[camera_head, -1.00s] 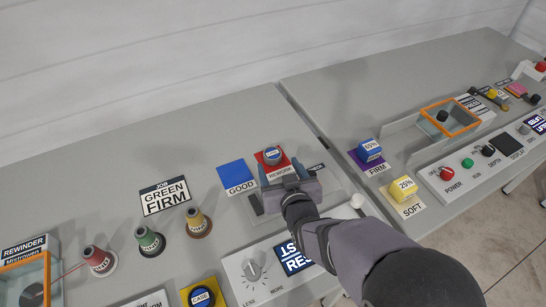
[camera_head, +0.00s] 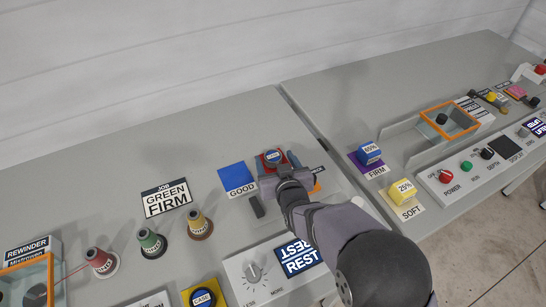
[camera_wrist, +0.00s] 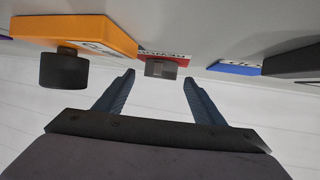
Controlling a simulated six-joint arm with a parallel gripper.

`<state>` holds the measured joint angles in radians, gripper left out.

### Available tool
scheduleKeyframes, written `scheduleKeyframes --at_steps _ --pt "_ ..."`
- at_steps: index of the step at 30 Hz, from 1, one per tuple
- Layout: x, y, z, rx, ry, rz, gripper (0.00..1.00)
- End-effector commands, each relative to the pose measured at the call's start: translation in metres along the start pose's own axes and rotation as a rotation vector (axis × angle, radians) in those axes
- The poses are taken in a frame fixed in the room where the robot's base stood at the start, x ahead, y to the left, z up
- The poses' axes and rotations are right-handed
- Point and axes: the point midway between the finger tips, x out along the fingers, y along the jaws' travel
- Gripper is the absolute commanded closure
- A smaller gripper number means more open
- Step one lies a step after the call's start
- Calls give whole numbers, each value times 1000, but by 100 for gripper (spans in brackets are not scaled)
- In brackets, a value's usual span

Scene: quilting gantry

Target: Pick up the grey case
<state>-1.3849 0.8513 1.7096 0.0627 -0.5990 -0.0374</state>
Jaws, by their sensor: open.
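A small grey case (camera_head: 273,155) with a round blue "CASE" label on top stands on the red rework pad (camera_head: 264,168). In the wrist view the case (camera_wrist: 161,69) appears as a grey faceted block, between the two fingertips as seen there. My gripper (camera_head: 277,161) is open, its fingers reaching to either side of the case in the head view. I cannot tell whether they touch it. In the wrist view my gripper (camera_wrist: 158,79) has clear space between its fingers. Part of the red pad is hidden by the gripper.
A blue "GOOD" pad (camera_head: 235,174) lies left of the case. A dark bar (camera_head: 256,206) is near my gripper's left. Another labelled case (camera_head: 202,298) stands on a yellow pad in front. Open table lies behind.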

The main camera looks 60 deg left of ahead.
Motion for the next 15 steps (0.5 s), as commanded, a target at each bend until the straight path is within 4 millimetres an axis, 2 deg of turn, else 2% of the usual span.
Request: scheduleKeyframes --at_steps 5,13,14,15 --pt "11 0 0 0 -2 0 37" --pt "13 0 0 0 -1 0 37" --pt "13 0 0 0 -1 0 39" --pt "13 0 0 0 -1 0 49"
